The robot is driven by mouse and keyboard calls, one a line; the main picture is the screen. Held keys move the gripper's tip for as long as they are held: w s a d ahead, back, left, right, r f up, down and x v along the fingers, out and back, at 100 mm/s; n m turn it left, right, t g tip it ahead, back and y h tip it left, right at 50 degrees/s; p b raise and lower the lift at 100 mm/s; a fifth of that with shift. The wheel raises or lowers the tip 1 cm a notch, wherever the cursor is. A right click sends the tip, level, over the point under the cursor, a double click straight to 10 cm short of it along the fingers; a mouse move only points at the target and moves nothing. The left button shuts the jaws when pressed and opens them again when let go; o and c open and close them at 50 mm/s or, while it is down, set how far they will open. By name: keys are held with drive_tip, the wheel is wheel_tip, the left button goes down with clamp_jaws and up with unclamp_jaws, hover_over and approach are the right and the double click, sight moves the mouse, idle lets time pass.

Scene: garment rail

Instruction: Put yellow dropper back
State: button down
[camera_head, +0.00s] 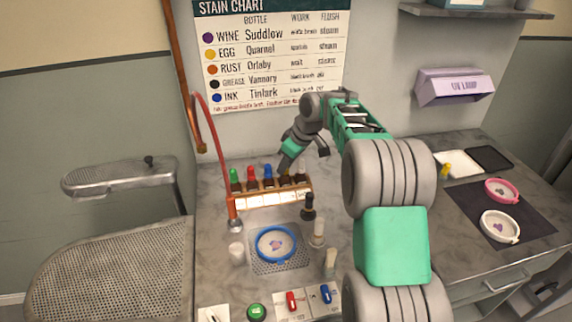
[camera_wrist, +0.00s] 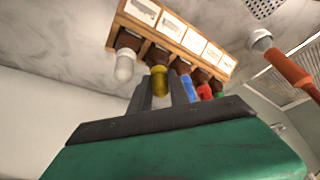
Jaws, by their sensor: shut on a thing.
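The yellow dropper (camera_wrist: 159,81) is between the fingers of my gripper (camera_wrist: 162,92) in the wrist view. My gripper is shut on it. The dropper is in line with a brown bottle of the wooden rack (camera_wrist: 182,35), between the white-topped dropper (camera_wrist: 125,66) and the blue one (camera_wrist: 188,88). I cannot tell whether it is fully seated. In the head view my gripper (camera_head: 285,160) is over the right part of the rack (camera_head: 270,197) and hides the yellow dropper there.
Red (camera_head: 251,172) and green (camera_head: 234,175) droppers stand in the rack's left part. A black-topped bottle (camera_head: 308,207) stands just right of the rack. A blue hoop (camera_head: 276,244) with stained cloth lies in front.

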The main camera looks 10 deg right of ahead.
drive_tip(key=c, duration=1.1)
unclamp_jaws()
drive_tip(key=shift+c, duration=0.2)
drive_tip(key=shift+r, duration=0.1)
drive_tip(key=shift+r+p, duration=3.1)
drive_tip(key=shift+r, duration=0.55)
